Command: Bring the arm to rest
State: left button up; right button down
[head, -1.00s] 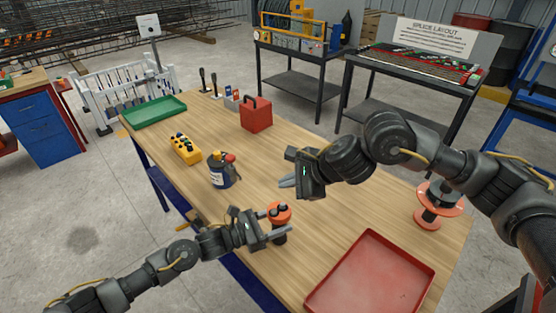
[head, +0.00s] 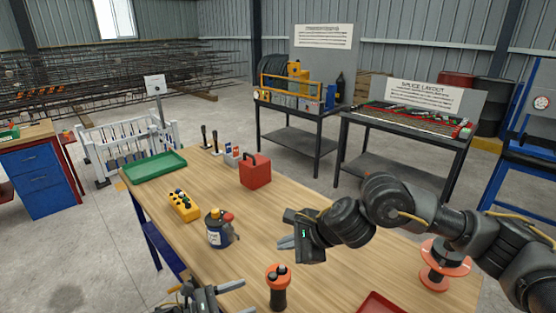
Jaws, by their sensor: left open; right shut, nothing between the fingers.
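My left gripper (head: 246,297) is at the bottom edge, open and empty, its two fingers pointing right. Just right of its fingertips, a black tool with an orange top (head: 278,287) stands upright on the wooden workbench (head: 335,265); a gap shows between them. Most of my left arm is below the frame. My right gripper (head: 284,243) is shut with nothing in it. It hovers over the middle of the bench, fingers pointing left, with its arm reaching in from the right.
On the bench are a blue can (head: 218,230), a yellow button box (head: 184,205), a red box (head: 256,171), a green tray (head: 154,166), an orange-flanged spool (head: 438,268) near my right arm, and a red tray (head: 381,303) cut by the bottom edge.

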pick_arm(q)
jog(key=shift+v, duration=0.85)
jog(key=shift+r, duration=0.1)
